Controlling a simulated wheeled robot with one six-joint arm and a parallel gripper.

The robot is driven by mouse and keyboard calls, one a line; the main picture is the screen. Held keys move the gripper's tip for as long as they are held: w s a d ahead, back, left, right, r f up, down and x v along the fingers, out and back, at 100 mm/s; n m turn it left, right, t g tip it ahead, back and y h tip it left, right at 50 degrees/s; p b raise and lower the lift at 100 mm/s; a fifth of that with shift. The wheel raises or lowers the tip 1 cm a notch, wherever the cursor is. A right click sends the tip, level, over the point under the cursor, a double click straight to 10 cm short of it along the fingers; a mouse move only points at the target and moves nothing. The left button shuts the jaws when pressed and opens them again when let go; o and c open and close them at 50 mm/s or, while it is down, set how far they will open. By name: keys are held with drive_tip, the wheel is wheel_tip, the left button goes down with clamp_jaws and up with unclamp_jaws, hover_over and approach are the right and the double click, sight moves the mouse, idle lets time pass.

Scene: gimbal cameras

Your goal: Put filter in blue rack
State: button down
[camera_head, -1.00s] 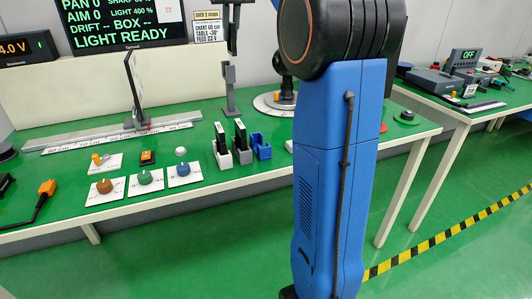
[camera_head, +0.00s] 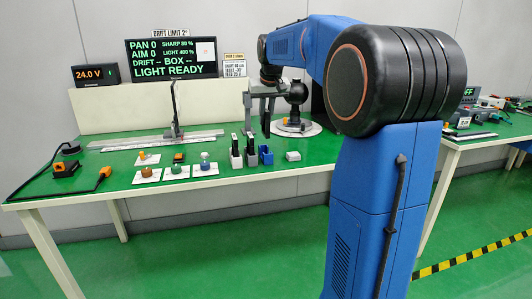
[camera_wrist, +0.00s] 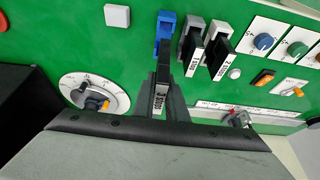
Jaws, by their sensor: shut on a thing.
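My gripper (camera_head: 266,97) is over the table, shut on a dark, flat filter (camera_head: 267,124). The filter hangs upright, its lower end just above the blue rack (camera_head: 266,155), apparently with a small gap. In the wrist view the filter (camera_wrist: 163,76) sits between my gripper's fingers (camera_wrist: 162,103), with a white label on its near end. Its far end lies in line with the blue rack (camera_wrist: 166,22) and partly covers it. The slot itself is hidden there, so I cannot tell exact alignment.
A white rack (camera_head: 236,161) and a grey rack (camera_head: 251,159) stand close left of the blue rack, each with a dark filter. A small white box (camera_head: 293,156) is to its right.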

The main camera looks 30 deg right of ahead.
sight(268, 120)
wheel_tip(268, 120, down, 9)
drive_tip(key=shift+r, duration=0.1)
idle(0.4)
drive_tip(key=c, duration=1.8)
unclamp_jaws()
drive_tip(key=shift+f, duration=0.2)
drive_tip(key=shift+o, duration=0.2)
drive_tip(key=shift+r, duration=0.15)
drive_tip(key=v, duration=1.2)
drive_tip(key=s+a+f+n, duration=0.1)
drive_tip(key=s+a+f, duration=0.4)
drive_tip(key=s, duration=0.6)
drive_tip(key=s+a+f+n, duration=0.1)
drive_tip(key=s+a+f, duration=0.5)
drive_tip(key=s+f, duration=0.3)
drive_tip(key=s+a+f+n+y, duration=0.1)
drive_tip(key=s+a+f, duration=0.5)
drive_tip(key=s, duration=0.9)
drive_tip(key=shift+s+f+t, duration=0.25)
drive_tip(key=shift+f+t, duration=0.05)
drive_tip(key=shift+f, duration=0.45)
